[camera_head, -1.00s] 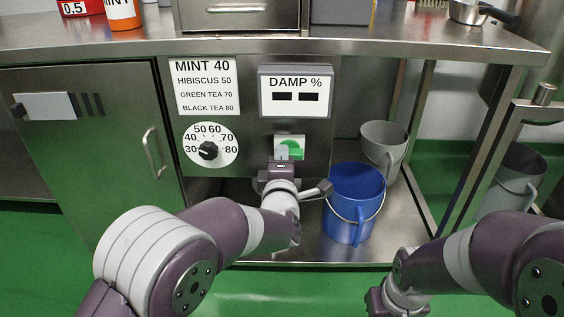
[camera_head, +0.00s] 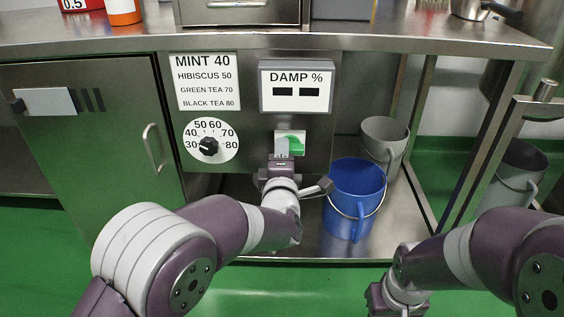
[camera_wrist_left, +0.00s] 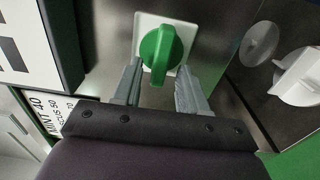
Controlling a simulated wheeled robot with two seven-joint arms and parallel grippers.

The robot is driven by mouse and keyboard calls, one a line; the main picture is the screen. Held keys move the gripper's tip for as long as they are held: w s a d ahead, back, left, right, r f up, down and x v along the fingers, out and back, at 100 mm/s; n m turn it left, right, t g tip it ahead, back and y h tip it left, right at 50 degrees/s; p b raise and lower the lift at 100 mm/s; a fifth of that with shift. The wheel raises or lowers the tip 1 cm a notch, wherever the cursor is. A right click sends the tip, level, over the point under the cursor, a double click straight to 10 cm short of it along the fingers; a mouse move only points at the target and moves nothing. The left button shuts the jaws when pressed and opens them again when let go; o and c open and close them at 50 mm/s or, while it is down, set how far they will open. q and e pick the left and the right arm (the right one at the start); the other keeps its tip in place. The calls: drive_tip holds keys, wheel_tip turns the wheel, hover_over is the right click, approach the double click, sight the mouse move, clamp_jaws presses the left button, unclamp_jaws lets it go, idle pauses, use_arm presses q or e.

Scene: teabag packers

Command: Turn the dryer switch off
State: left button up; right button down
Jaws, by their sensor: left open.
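The dryer switch (camera_head: 296,142) is a green rotary knob on a white square plate, set in the steel panel below the DAMP % display. In the left wrist view the green knob (camera_wrist_left: 158,52) has its raised grip pointing down toward the gripper. My left gripper (camera_head: 281,150) is in front of the switch and hides part of it. In the left wrist view its two fingers (camera_wrist_left: 156,85) are open, one on each side of the knob's lower end, with gaps to it. My right gripper (camera_head: 392,300) is low at the lower right, away from the panel; its fingers do not show clearly.
The black temperature dial (camera_head: 208,147) is left of the switch, under the tea list sign (camera_head: 205,82). The DAMP % display (camera_head: 296,88) is above. A blue bucket (camera_head: 352,190) and a grey bucket (camera_head: 385,135) stand on the lower shelf at right.

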use_arm(q)
drive_tip(key=s+p, duration=0.5)
drive_tip(key=s, duration=0.7)
drive_tip(key=shift+s, duration=0.15)
drive_tip(key=s+d+f+m+g+h+p, duration=0.1)
drive_tip(key=s+d+f+m+g+h, duration=0.35)
drive_tip(key=f+m+g, duration=0.55)
drive_tip(key=s+a+r+m+g+y+p, duration=0.25)
drive_tip(key=s+a+m+g+p, duration=0.2)
drive_tip(key=s+a+m, duration=0.4)
drive_tip(key=s+a+r+g+y+p, duration=0.2)
drive_tip(key=s+a+r+p, duration=0.1)
drive_tip(key=a+r+p, duration=0.75)
wheel_tip(320, 180, up, 37)
drive_tip(key=a+p, duration=0.2)
drive_tip(key=p, duration=3.2)
drive_tip(key=shift+w+p, duration=0.15)
drive_tip(key=shift+p, duration=0.15)
